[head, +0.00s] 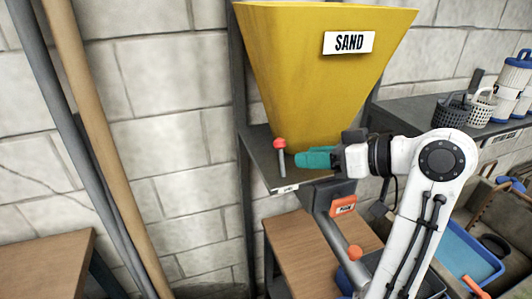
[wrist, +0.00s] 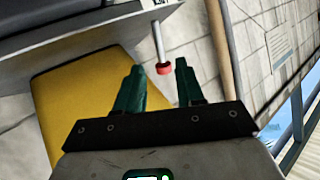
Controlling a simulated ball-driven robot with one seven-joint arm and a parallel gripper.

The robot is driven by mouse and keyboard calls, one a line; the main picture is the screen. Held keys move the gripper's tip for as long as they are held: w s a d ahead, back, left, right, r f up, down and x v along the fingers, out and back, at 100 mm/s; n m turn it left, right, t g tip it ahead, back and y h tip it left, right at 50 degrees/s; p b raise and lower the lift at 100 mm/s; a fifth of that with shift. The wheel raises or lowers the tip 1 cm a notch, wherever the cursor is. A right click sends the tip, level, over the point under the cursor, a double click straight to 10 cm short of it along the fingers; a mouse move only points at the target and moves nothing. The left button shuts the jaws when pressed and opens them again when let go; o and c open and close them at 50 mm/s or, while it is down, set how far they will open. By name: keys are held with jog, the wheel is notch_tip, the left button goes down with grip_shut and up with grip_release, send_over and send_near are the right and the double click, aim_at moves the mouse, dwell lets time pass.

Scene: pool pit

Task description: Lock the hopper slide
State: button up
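The yellow hopper (head: 310,85) carries a SAND sign and sits over a grey shelf (head: 262,160). A pin with a red knob (head: 280,143) stands upright at the shelf's left front. My gripper (head: 302,158) is just right of the pin, its teal fingers pointing at it. In the wrist view, my gripper (wrist: 160,68) has its fingers apart, with the red knob (wrist: 165,69) showing between the tips; the fingers do not appear to touch it. The hopper also shows in the wrist view (wrist: 80,95). I cannot make out the slide itself.
A grey block with an orange label (head: 343,206) hangs below the shelf, beside a bar with an orange ball (head: 355,253). A wooden table (head: 300,250) is underneath. Long poles (head: 95,130) lean at the left. Baskets (head: 452,108) and a blue tray (head: 470,255) are at right.

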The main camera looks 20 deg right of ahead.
aim_at(274, 171)
jog(key=p+x, duration=0.1)
jog(key=x, duration=0.9)
jog(key=shift+c, duration=0.2)
grip_shut()
